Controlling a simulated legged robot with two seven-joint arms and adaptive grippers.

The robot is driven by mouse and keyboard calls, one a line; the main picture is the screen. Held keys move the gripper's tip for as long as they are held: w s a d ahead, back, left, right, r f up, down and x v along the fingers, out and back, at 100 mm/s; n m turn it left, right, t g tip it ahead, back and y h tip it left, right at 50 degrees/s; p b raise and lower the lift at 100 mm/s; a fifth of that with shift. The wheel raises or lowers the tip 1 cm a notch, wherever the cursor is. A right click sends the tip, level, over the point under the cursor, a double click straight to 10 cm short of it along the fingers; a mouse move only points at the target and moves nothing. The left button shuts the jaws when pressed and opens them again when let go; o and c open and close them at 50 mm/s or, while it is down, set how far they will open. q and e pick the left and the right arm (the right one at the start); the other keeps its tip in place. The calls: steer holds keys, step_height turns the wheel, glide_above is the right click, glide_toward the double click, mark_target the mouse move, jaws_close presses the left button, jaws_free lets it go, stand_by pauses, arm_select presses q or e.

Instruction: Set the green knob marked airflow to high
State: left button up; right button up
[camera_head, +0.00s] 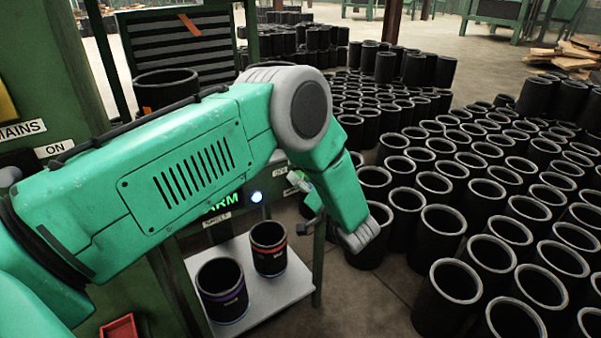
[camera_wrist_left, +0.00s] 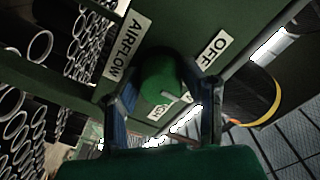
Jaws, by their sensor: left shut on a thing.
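The green knob (camera_wrist_left: 163,72) marked AIRFLOW (camera_wrist_left: 128,48) shows in the wrist view on a dark green panel. An OFF label (camera_wrist_left: 215,50) is at its upper right, and a partly hidden label ending in "GH" is below it. My left gripper (camera_wrist_left: 164,90) has a finger on each side of the knob and is shut on it. In the head view my left gripper (camera_head: 307,192) is at the panel edge, partly hidden by my arm, and the knob cannot be made out. The knob's exact setting is hard to tell. My right gripper is not in view.
Two black sleeves, one with a red band (camera_head: 269,248) and one with a purple band (camera_head: 222,291), stand on a pale shelf (camera_head: 290,285) below the arm. A lit lamp (camera_head: 257,197) is left of the gripper. Many black sleeves (camera_head: 440,225) crowd the floor at right.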

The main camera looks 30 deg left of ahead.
arm_select(q)
steer(key=m+p, duration=0.2)
steer(key=m, duration=0.2)
steer(key=shift+w+d+r+m, duration=0.1)
steer(key=shift+m, duration=0.2)
steer(key=shift+m+p, duration=0.5)
steer(key=shift+m, duration=1.6)
steer(key=o, duration=1.1)
steer(key=shift+c, duration=0.2)
steer(key=shift+o, duration=0.4)
steer(key=shift+w, duration=0.1)
